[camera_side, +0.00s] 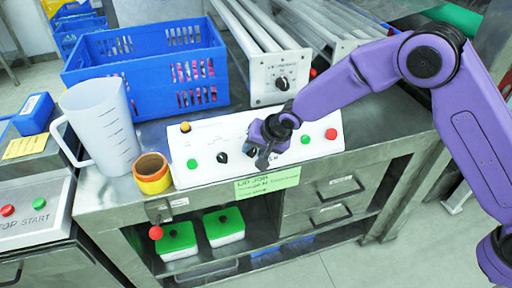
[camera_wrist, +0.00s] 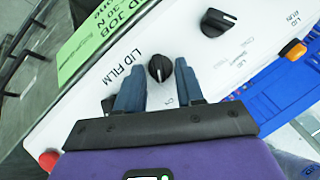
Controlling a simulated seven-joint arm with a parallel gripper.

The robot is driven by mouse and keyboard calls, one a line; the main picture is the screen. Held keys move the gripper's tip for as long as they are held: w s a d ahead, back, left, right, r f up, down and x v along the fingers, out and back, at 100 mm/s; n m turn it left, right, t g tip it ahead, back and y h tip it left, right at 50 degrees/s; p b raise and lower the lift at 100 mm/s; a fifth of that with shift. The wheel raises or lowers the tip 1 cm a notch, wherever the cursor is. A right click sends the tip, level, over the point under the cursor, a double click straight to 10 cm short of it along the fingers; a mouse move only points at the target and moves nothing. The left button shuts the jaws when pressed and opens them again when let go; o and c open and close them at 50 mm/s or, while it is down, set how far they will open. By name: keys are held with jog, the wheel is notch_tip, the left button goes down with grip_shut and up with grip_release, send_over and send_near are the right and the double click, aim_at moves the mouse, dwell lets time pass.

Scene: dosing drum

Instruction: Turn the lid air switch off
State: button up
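The white control panel (camera_side: 206,176) stands on the steel bench with several black rotary knobs and coloured buttons. In the wrist view, one black knob (camera_wrist: 160,68) shows between my fingertips, beside printing that reads LID FILM. A second black knob (camera_wrist: 218,22) is further up and right. I cannot read a lid air label, so I cannot tell which knob is that switch. My gripper (camera_wrist: 159,78) is open, its two blue-grey fingers apart. In the side view, my gripper (camera_side: 264,158) is low at the panel's middle and hides part of it. Contact with the knob is unclear.
A yellow-orange cup (camera_side: 152,178) and white jug (camera_side: 105,125) stand left of the panel. A blue crate (camera_side: 150,95) and a grey unit with a knob (camera_side: 281,82) are behind. Red (camera_side: 331,133) and green (camera_side: 305,139) buttons are right of my gripper. A green tag (camera_side: 267,184) hangs in front.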

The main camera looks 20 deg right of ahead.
grip_shut()
jog(key=n+h, duration=0.2)
jog(key=n, duration=0.1)
jog(key=n+h, duration=0.1)
jog(key=n, duration=0.1)
jog(key=shift+a+g, duration=0.3)
jog(key=shift+a, duration=0.1)
jog(key=shift+a+n+h, duration=0.2)
jog(key=shift+n+h, duration=0.6)
jog(key=shift+n, duration=0.4)
jog(key=shift+f+n+h, duration=0.1)
jog(key=shift+n+h, duration=0.4)
jog(key=shift+n, duration=0.4)
